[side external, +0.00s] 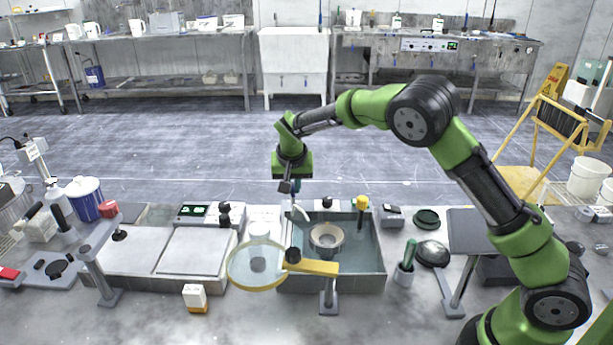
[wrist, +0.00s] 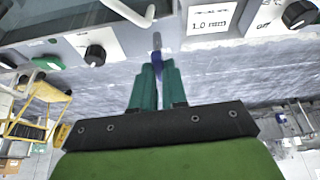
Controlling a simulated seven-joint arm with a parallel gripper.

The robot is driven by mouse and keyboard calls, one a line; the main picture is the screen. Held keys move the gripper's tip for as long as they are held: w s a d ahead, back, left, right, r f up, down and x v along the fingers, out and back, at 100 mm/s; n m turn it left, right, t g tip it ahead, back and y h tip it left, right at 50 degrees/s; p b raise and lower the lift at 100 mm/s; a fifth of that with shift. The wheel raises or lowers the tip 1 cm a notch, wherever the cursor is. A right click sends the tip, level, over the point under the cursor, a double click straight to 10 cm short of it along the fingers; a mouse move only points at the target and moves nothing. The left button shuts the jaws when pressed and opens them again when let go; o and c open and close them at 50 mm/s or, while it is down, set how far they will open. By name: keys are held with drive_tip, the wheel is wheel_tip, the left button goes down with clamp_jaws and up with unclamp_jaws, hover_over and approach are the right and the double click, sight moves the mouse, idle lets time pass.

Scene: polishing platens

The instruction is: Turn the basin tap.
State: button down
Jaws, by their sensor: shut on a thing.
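The basin (side external: 375,262) is a grey rectangular tub on the bench, with a pale ring-shaped piece (side external: 327,237) inside. A pale curved spout (side external: 301,213) stands at its back left corner. My gripper (side external: 296,186) points down just above and behind that corner. In the wrist view, my gripper's two teal fingers (wrist: 157,72) are closed around a slim blue piece (wrist: 158,62), which looks like the tap's lever. A grey tip (wrist: 157,41) shows beyond it. The fingers hide much of this piece, and its join to the spout cannot be made out.
A yellow-rimmed round lens (side external: 257,266) on a stand is at the basin's front left. A black knob (side external: 327,203) and a yellow-topped post (side external: 361,204) stand along the back rim.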

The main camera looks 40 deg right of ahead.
drive_tip(key=shift+m, duration=0.4)
drive_tip(key=c, duration=1.2)
unclamp_jaws()
drive_tip(key=shift+o, duration=0.2)
drive_tip(key=v, duration=1.7)
drive_tip(key=shift+w+a, duration=0.2)
